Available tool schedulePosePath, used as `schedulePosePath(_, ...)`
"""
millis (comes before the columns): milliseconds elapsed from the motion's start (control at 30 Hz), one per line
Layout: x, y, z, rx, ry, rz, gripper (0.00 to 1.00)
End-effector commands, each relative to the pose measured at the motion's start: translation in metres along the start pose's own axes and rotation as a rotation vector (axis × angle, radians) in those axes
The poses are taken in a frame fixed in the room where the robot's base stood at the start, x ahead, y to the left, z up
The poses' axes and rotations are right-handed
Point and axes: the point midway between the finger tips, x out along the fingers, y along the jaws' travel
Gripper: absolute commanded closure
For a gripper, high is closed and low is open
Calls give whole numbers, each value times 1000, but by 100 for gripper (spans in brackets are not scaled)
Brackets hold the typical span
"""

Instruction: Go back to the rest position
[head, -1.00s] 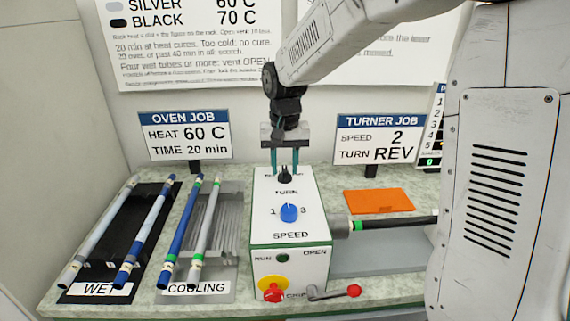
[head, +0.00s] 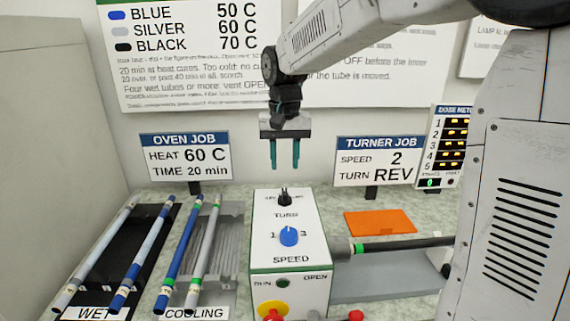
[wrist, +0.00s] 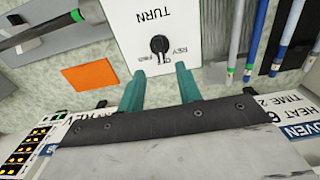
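My gripper (head: 284,166) hangs above the back of the white turner control box (head: 262,222), its two teal fingers apart with nothing between them. In the wrist view my gripper (wrist: 162,78) also shows open, with the black TURN knob (wrist: 159,45) beyond the fingertips. In the head view the TURN knob (head: 284,197) stands clear below the fingers. The blue SPEED knob (head: 289,237) sits between the marks 1 and 3. The exact setting of the TURN knob is hard to read.
Several rods lie at left on the WET rack (head: 118,262) and COOLING rack (head: 222,262). A dark rod (head: 400,244) sits at the box's right. An orange pad (head: 379,222) lies behind it. The air around my gripper is clear.

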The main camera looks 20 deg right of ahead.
Motion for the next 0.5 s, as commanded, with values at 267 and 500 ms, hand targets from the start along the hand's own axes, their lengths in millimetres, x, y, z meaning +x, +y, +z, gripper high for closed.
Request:
schedulePosePath(267,0,0,0,0,0,0,65)
schedulePosePath(500,19,12,29,-105,-58,20,65)
